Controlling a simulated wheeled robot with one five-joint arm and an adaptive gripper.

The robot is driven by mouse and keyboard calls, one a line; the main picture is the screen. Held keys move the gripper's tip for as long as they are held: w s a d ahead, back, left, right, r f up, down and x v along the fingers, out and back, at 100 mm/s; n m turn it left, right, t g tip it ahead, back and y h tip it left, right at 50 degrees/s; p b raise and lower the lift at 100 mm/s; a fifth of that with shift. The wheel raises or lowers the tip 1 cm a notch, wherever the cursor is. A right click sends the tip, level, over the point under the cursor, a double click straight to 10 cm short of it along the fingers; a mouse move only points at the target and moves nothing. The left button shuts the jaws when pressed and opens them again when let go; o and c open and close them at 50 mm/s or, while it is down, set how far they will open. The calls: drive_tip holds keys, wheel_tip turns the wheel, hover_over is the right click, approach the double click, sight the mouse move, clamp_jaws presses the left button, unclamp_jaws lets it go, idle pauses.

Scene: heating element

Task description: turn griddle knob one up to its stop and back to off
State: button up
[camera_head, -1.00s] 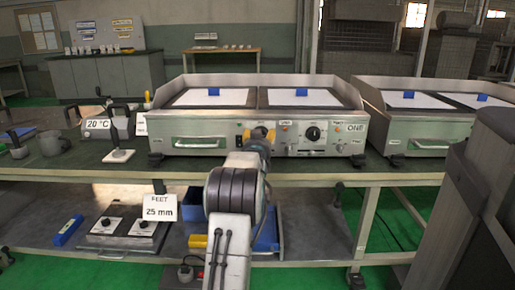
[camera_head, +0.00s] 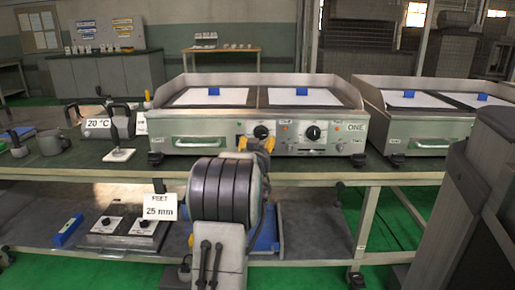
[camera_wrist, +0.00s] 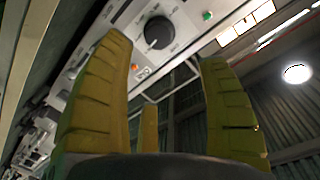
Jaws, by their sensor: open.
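Griddle one (camera_head: 200,142) is a steel twin griddle on the bench, with two black knobs on its front panel. The right knob (camera_head: 313,132) is in clear view.
A second griddle (camera_head: 430,125) stands close on the right. A grey mug (camera_head: 50,143) and a clamp-like stand (camera_head: 119,154) are on the bench at left. A dark upright block fills the right foreground. The lower shelf holds a "FEET 25 mm" card (camera_head: 160,206).

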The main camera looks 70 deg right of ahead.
drive_tip(key=n+p, duration=0.5)
approach(261, 135)
drive_tip(key=d, duration=0.3)
drive_tip(key=shift+w+d+f+h+b, duration=0.2)
drive_tip(key=shift+w+d+b, duration=0.1)
drive_tip(key=shift+d+b, duration=0.1)
drive_tip(key=shift+w+d+f+h+b, duration=0.1)
drive_tip(key=shift+w+d+f+b, duration=0.15)
drive_tip(key=shift+w+d+b, duration=0.15)
drive_tip(key=b+x, duration=0.3)
drive_tip(key=shift+s, duration=0.1)
drive_tip(key=shift+x, duration=1.35)
drive_tip(key=shift+r, duration=0.2)
